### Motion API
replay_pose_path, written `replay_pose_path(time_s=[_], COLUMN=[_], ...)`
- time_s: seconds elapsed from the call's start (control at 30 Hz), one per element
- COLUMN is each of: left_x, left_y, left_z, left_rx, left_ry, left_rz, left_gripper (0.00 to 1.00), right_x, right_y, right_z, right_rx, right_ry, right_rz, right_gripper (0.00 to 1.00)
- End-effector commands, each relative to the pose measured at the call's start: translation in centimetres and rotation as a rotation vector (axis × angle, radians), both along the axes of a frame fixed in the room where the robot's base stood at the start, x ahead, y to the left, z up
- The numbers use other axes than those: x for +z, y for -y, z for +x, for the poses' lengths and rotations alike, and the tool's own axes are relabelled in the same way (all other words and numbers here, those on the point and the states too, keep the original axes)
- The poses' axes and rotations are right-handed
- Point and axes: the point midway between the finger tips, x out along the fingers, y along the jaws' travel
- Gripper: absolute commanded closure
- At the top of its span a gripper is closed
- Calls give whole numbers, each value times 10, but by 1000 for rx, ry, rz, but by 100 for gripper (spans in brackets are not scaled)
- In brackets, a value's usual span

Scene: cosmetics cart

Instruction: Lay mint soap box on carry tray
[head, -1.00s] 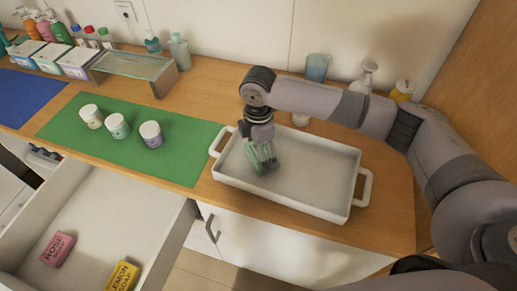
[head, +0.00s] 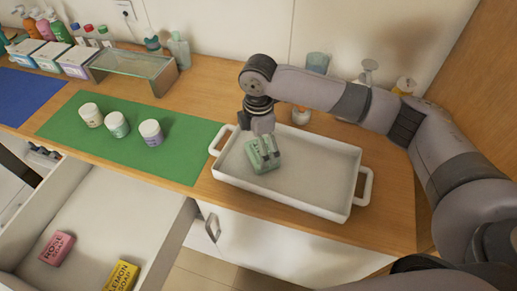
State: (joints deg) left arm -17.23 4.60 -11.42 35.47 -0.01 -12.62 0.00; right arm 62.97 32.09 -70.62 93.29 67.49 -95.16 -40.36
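The mint soap box (head: 263,156), a green box with a printed label, lies in the left part of the white carry tray (head: 318,206), apparently flat on its floor. My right gripper (head: 263,148) points down at the box from above. Its fingers look spread, one at the box's left side and one towards its right, and partly cover it. Whether they still touch the box is hard to tell. My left gripper is not in view.
A green mat (head: 180,158) with several small jars lies left of the tray. An open drawer (head: 110,215) in front holds a pink rose soap box (head: 57,248) and a yellow lemon soap box (head: 122,276). Bottles and a blue cup (head: 318,63) stand behind. The tray's right half is empty.

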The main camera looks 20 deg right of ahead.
Motion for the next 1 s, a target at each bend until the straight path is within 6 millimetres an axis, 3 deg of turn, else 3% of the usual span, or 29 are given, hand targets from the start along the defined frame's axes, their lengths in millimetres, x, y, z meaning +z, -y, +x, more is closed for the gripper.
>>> replay_pose_path(time_s=[0.2, 0.43, 0.6, 1.0], left_x=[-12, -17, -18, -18], left_y=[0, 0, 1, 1], left_z=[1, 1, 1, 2], left_rx=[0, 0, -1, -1], left_ry=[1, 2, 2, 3], left_rz=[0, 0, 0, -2], left_gripper=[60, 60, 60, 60], right_x=[48, 87, 98, 99], right_y=[0, -1, 0, 0], right_z=[1, 1, 0, 0], right_rx=[-1, 0, -1, -1], right_ry=[6, 3, 1, 0], right_rz=[2, 1, 0, 0], right_gripper=[0, 0, 0, 0])
